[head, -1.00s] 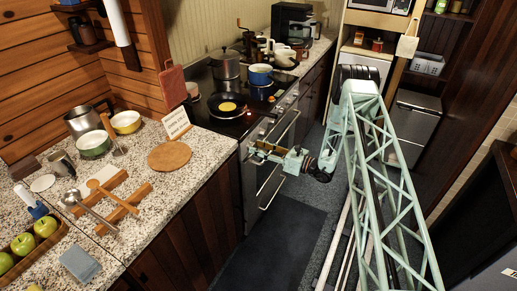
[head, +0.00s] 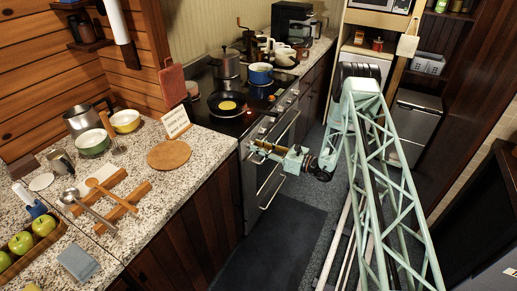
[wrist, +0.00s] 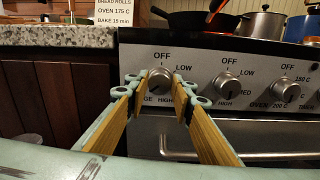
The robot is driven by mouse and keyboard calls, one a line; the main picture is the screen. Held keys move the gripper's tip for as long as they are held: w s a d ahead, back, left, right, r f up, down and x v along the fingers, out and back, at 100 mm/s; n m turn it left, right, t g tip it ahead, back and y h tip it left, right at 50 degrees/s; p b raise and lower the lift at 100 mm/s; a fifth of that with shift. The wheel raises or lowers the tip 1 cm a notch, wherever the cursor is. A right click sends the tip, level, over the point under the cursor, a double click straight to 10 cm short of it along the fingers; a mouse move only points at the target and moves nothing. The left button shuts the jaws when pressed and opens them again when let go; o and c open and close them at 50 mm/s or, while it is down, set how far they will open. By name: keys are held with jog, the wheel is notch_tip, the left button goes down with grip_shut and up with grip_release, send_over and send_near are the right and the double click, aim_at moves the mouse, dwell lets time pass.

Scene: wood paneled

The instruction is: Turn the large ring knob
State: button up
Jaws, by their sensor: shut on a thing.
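The large ring knob (wrist: 160,79) is the leftmost of the three knobs that show on the steel stove front in the wrist view. The label below it is partly hidden; "GE" and "HIGH" can be read. My gripper (wrist: 158,90) is shut on this knob, with one wood-faced finger on its left and one on its right. In the head view my gripper (head: 254,150) reaches left to the near end of the stove front, where the knob itself is hidden.
Two more knobs, the middle one (wrist: 226,85) and the oven one (wrist: 287,91), sit to the right. An oven handle (wrist: 250,154) runs below. A black pan (head: 228,104) stands on the stove. A sign (head: 176,123) stands on the counter.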

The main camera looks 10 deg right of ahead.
jog(key=n+b, duration=0.8)
jog(key=n, duration=0.1)
jog(key=shift+s+a+f+n, duration=0.1)
jog(key=shift+f+n, duration=0.05)
jog(key=shift+n, duration=0.15)
dwell(0.6)
jog(key=o, duration=0.8)
jog(key=shift+o, duration=0.2)
jog(key=v, duration=1.2)
